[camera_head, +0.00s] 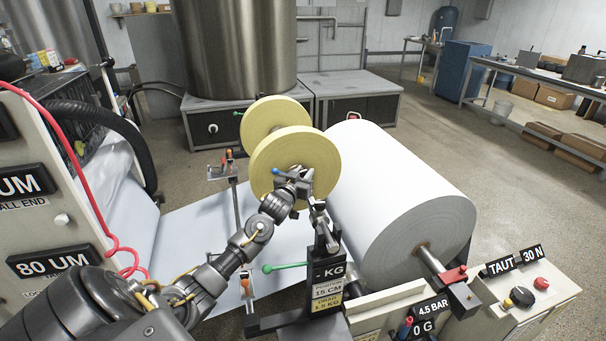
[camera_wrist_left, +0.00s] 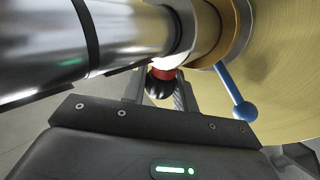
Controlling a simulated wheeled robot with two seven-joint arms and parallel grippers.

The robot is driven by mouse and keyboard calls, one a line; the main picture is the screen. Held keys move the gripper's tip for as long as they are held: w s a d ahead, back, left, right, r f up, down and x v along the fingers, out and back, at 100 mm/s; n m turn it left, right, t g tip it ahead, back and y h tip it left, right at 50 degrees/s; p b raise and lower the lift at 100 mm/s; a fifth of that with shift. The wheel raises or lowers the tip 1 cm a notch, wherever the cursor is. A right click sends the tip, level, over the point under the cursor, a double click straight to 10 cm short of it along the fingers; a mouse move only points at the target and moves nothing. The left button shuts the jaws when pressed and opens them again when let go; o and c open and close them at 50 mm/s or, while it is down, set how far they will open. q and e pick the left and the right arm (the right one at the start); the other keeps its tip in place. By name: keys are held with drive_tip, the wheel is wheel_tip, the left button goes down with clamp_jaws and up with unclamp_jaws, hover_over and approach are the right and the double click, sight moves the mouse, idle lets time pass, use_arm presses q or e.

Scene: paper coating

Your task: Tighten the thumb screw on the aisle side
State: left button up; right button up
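In the left wrist view a black knob with a red collar (camera_wrist_left: 160,84), which looks like the thumb screw, sits under a shiny metal cylinder. My left gripper (camera_wrist_left: 160,92) has its fingers on either side of this knob; I cannot tell whether they touch it. In the head view my left gripper (camera_head: 296,186) is at the near face of the front yellow roll (camera_head: 300,158), by its shaft end, and hides the thumb screw there. A blue ball-ended lever (camera_wrist_left: 238,98) stands close right of the fingers; it also shows in the head view (camera_head: 283,174). My right gripper is not in view.
A large white paper roll (camera_head: 390,190) lies right of the yellow roll. A black post with a KG label (camera_head: 330,270) stands just below the gripper. A green-tipped lever (camera_head: 285,266) sticks out left of it. A control box (camera_head: 525,290) is at lower right.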

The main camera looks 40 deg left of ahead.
use_arm(q)
drive_tip(key=shift+c, duration=0.6)
drive_tip(key=shift+a+m+h, duration=0.15)
drive_tip(key=shift+m+h, duration=0.65)
drive_tip(key=shift+h, duration=0.4)
drive_tip(key=m+h, duration=0.2)
drive_tip(key=h, duration=0.1)
drive_tip(key=shift+t, duration=0.3)
drive_tip(key=shift+m+h+b, duration=0.45)
drive_tip(key=shift+m+h, duration=0.15)
drive_tip(key=shift+h, duration=0.5)
drive_tip(key=o, duration=0.9)
drive_tip(key=shift+o, duration=0.2)
